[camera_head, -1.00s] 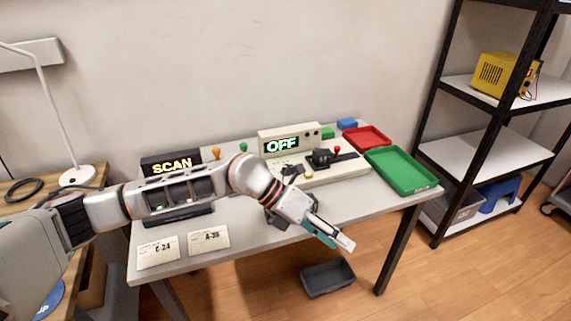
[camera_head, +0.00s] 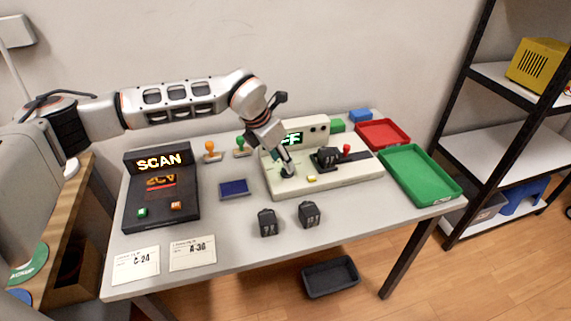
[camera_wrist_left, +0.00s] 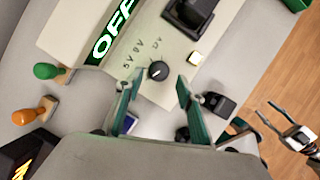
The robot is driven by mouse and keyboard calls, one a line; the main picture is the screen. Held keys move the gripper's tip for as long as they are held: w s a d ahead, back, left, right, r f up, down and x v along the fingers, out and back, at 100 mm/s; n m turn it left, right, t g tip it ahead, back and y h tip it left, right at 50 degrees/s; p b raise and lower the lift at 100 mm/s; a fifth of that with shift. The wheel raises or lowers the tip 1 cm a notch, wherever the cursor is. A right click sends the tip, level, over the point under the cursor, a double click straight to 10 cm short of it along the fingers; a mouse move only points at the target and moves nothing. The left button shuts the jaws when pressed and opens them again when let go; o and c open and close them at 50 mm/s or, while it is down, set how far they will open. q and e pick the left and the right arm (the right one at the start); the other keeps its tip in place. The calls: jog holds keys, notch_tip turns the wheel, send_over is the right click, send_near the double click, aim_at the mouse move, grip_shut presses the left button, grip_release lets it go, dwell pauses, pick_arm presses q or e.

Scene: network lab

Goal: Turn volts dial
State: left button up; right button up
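The volts dial (camera_wrist_left: 158,70) is a small black knob on the pale tester (camera_head: 330,182). In the left wrist view, labels like 5V and 9V stand beside it. The tester's display (camera_wrist_left: 113,30) reads OFF in green; my left gripper partly covers it in the head view. My left gripper (camera_head: 284,160) points down at the tester front. In the left wrist view its two green-padded fingers (camera_wrist_left: 160,78) are apart, with the dial between and just beyond the tips; contact cannot be told. My right gripper (camera_wrist_left: 285,128) shows at the right edge there, fingers apart and empty.
A black socket piece (camera_head: 327,158), a red knob and a yellow button sit on the tester. Two dark blocks (camera_head: 267,222) stand in front. A SCAN device (camera_head: 160,205) and stamps (camera_head: 210,150) are left. Red and green trays (camera_head: 425,175) are right.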

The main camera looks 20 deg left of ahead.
pick_arm(q)
jog(key=shift+x, duration=1.25)
jog(key=shift+w+f, duration=0.2)
jog(key=shift+f, duration=0.15)
grip_shut()
pick_arm(e)
jog(key=shift+w+d+r+t, duration=0.2)
jog(key=shift+w+r+t, duration=0.15)
jog(key=shift+w, duration=0.4)
